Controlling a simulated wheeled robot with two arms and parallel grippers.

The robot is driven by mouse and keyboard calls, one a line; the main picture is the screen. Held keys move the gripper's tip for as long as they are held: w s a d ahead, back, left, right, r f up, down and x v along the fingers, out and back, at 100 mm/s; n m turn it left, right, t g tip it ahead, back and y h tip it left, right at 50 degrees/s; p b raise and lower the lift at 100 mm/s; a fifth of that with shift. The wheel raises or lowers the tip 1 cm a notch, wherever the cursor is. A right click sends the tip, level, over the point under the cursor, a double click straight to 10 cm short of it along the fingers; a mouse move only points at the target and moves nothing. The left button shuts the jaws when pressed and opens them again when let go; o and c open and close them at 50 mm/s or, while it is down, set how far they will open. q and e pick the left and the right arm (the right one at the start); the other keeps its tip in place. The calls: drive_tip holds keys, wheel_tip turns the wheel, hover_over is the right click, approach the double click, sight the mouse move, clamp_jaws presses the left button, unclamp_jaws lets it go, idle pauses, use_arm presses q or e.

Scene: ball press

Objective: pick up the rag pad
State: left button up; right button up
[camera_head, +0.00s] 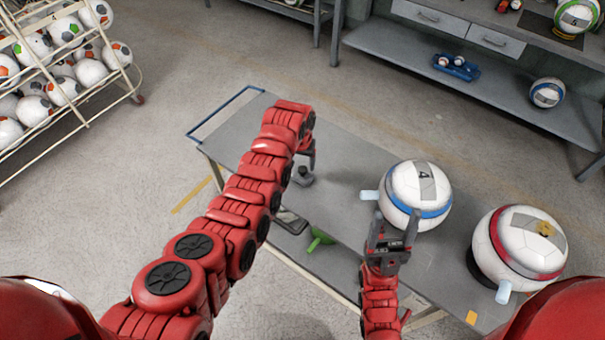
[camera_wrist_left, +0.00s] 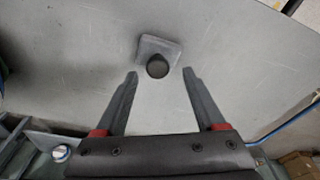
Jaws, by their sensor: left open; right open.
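The rag pad, a grey square pad with a round black knob on top, lies flat on the grey cart top. It shows in the left wrist view (camera_wrist_left: 158,52) just beyond my open fingertips, and in the head view (camera_head: 303,177) beside the end of my left arm. My left gripper (camera_wrist_left: 160,72) is open and empty, with the knob ahead of the gap between its fingers. In the head view the left gripper (camera_head: 310,156) is partly hidden by its arm. My right gripper (camera_head: 395,222) is open in front of the blue-banded ball.
A blue-banded white ball (camera_head: 416,187) and a red-banded ball (camera_head: 520,245) stand on the cart's right half. A green object (camera_head: 319,239) and a dark flat tray (camera_head: 291,221) lie near the cart's front edge (camera_head: 330,290). A ball rack (camera_head: 62,70) stands at left.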

sight(303, 169)
use_arm(q)
drive_tip(key=shift+s+d+f+p, duration=0.1)
drive_tip(key=shift+f+p, duration=0.2)
drive_tip(key=shift+f, duration=0.35)
drive_tip(key=shift+w+d+f+b, duration=0.1)
drive_tip(key=shift+w+f+b, duration=0.1)
drive_tip(key=shift+f+b, duration=0.75)
drive_tip(key=shift+f+p, duration=0.3)
drive_tip(key=shift+c, duration=0.4)
clamp_jaws()
